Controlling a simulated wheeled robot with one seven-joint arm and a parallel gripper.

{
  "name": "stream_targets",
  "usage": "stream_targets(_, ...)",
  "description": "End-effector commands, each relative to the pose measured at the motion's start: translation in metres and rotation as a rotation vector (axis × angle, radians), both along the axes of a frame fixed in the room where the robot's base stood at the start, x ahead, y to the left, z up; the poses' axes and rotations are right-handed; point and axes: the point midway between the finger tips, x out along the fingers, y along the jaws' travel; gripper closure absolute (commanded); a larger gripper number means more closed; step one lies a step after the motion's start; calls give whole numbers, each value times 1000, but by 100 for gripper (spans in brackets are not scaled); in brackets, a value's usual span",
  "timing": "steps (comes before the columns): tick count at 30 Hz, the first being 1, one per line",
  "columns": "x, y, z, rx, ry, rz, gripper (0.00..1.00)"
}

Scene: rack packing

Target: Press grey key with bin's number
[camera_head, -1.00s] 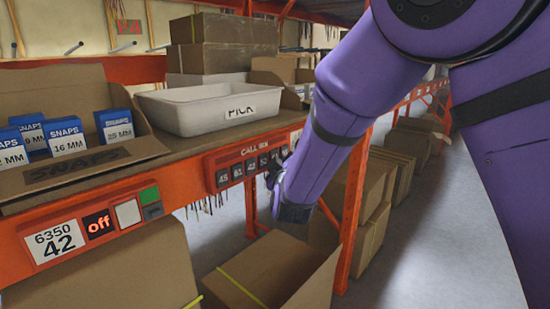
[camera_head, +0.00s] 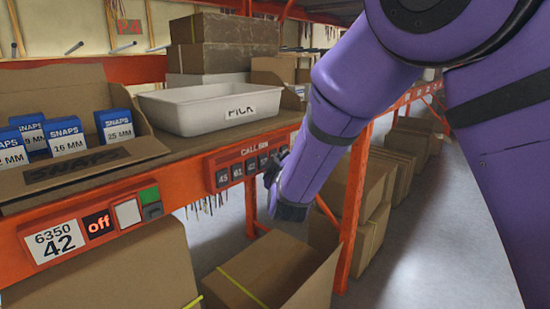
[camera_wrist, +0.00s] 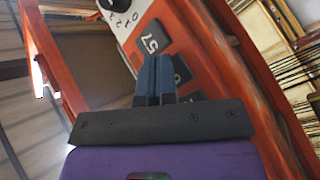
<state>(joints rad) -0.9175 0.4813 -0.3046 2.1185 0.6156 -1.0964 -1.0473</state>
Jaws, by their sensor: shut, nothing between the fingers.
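The bin label (camera_head: 55,242) on the orange beam reads 6350 and, larger, 42. The CALL BIN panel (camera_head: 215,160) on the same beam holds a row of dark grey keys; the leftmost reads 45 (camera_head: 223,178), then 61 (camera_head: 237,173). Numbers farther right are small or covered by my gripper. My gripper (camera_head: 270,172) is in front of the panel's right part. In the wrist view its shut, empty fingers (camera_wrist: 154,60) lie over the keys, beside a key that seems to read 57 (camera_wrist: 152,42) and partly covering another (camera_wrist: 182,72). I cannot tell whether they touch a key.
A white PICK tray (camera_head: 195,108) and a cardboard box (camera_head: 75,165) of blue SNAPS packs stand on the shelf above. A sign (camera_head: 99,223) reading "off" and green, white and grey squares sit right of the label. Open cartons (camera_head: 270,270) stand below.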

Motion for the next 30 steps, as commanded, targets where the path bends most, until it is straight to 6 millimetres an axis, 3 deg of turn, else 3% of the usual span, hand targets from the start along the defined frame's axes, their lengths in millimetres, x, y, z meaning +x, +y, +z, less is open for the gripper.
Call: stream_targets(30, -10, -13, 0, 0, -1, 1, 100)
